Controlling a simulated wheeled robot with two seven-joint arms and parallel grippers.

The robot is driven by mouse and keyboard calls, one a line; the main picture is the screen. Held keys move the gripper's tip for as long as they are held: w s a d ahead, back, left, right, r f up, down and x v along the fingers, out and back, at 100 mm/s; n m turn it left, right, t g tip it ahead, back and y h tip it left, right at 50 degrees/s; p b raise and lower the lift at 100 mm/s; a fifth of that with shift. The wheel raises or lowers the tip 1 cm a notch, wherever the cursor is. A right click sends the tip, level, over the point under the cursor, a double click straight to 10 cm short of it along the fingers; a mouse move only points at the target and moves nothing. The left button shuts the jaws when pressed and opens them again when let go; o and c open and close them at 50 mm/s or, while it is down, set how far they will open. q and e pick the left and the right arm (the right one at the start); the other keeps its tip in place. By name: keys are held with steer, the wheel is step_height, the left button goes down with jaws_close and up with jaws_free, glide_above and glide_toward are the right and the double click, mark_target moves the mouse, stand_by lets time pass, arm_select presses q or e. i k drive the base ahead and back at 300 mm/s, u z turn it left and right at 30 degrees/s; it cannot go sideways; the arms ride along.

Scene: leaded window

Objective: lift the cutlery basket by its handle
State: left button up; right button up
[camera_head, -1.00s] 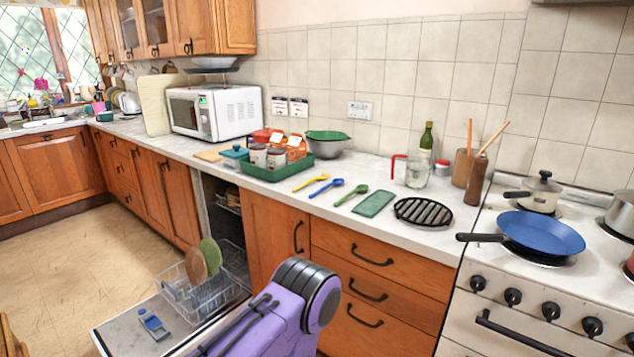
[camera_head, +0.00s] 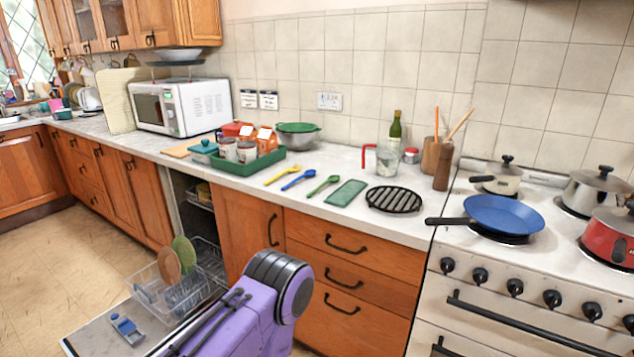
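The open dishwasher's lower rack (camera_head: 153,308) is pulled out at the lower left. It holds a brown plate (camera_head: 168,266) and a green plate (camera_head: 185,251) standing upright. A pale grey latticed shape, perhaps the cutlery basket (camera_head: 188,296), sits at the rack's near right side. Its handle cannot be made out. A purple arm link of mine stands in front, just right of the rack, and may hide part of it. Neither of my grippers is in view.
The lowered dishwasher door (camera_head: 92,334) carries a small blue-grey object (camera_head: 127,329). Drawers (camera_head: 345,272) and a stove (camera_head: 515,275) with a blue pan (camera_head: 503,214) stand to the right. The floor (camera_head: 50,265) at left is clear.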

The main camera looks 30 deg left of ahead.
mark_target(187, 288)
steer(key=u, duration=1.9)
steer(key=k, duration=0.1)
steer(key=z, duration=0.1)
steer(key=i, duration=1.6)
steer(key=u, duration=0.75)
steer(key=i, duration=0.55)
steer(key=u, duration=0.3)
